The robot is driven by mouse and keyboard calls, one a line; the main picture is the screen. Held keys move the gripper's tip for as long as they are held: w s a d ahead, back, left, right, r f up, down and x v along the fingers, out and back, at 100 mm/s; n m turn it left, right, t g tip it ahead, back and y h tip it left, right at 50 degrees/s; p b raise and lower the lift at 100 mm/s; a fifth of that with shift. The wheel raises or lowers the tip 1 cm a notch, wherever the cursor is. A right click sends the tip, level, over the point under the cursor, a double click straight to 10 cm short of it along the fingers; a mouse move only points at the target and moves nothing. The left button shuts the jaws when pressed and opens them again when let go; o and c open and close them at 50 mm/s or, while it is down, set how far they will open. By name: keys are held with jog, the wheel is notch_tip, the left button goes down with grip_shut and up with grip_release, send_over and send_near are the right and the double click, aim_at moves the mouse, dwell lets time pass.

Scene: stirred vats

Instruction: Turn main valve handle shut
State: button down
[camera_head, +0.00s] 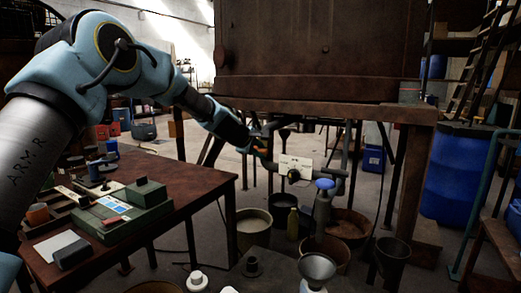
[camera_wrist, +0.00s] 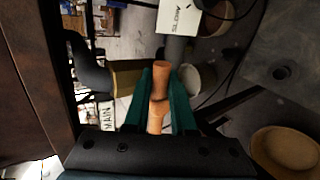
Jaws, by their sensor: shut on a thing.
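The main valve handle is an orange-brown rod (camera_wrist: 162,72) in the wrist view, running up between my fingers. My gripper (camera_wrist: 161,88) is shut on it, with a green finger on each side. A small plate reading MAIN (camera_wrist: 107,115) hangs just left of the fingers, beside dark pipework (camera_wrist: 92,72) and a dull yellowish part. In the head view my gripper (camera_head: 251,147) is under the front edge of the big vat, and only a small orange bit of the handle (camera_head: 263,152) shows. The valve body is mostly hidden there.
A white label plate (camera_head: 295,166) hangs on the pipe right of my gripper. A brown table (camera_head: 180,190) with a green device is at left. The rusty vat (camera_head: 320,50) is overhead.

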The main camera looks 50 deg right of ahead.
jog(key=shift+f+m, duration=0.15)
jog(key=shift+m, duration=0.15)
dwell(0.4)
jog(key=c, duration=0.8)
grip_release()
jog(key=shift+o, duration=0.2)
jog(key=b+v, duration=0.2)
jog(key=v, duration=0.8)
jog(key=shift+s+a+r, duration=0.25)
jog(key=shift+s+a, duration=0.05)
